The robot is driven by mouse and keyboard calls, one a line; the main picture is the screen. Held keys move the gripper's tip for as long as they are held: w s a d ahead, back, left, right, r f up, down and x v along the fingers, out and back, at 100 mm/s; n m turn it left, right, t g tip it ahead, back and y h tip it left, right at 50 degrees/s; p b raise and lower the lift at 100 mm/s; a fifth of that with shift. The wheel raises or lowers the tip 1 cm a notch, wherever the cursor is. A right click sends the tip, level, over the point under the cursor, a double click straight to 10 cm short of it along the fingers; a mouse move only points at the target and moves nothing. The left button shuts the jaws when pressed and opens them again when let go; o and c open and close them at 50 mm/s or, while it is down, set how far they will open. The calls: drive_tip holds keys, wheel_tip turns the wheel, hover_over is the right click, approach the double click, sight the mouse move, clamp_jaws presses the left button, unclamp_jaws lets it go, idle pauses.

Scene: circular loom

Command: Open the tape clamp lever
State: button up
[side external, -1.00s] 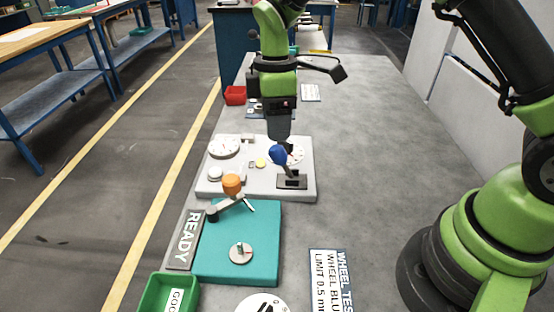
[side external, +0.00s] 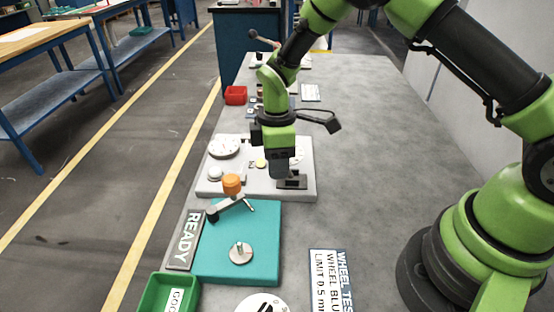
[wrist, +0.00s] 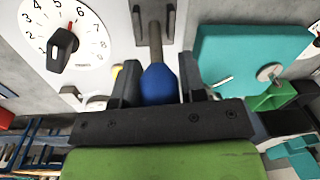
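My gripper (wrist: 158,72) is down at the lever, with one dark finger on each side of the blue knob. The fingers are apart and only narrow gaps show beside the knob; I cannot see firm contact. In the side external view my gripper (side external: 279,172) hides the knob and most of the lever.
A dial with a black pointer (wrist: 62,45) is beside the lever on the plate. A green bin (side external: 160,292) and a red bin (side external: 236,95) stand along the left edge. The bench right of the plate is clear.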

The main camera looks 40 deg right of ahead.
clamp_jaws()
drive_tip(key=shift+s+d+r+t+y, duration=0.2)
drive_tip(key=shift+s+t+y, duration=0.05)
drive_tip(key=shift+t+y, duration=0.25)
drive_tip(key=shift+o, duration=2.3)
unclamp_jaws()
drive_tip(key=shift+r, duration=0.1)
drive_tip(key=r, duration=0.3)
drive_tip(key=d+r, duration=0.1)
drive_tip(key=r, duration=0.5)
drive_tip(key=shift+s+d+r, duration=0.1)
drive_tip(key=shift+d+r, duration=0.1)
drive_tip(key=shift+r, duration=0.15)
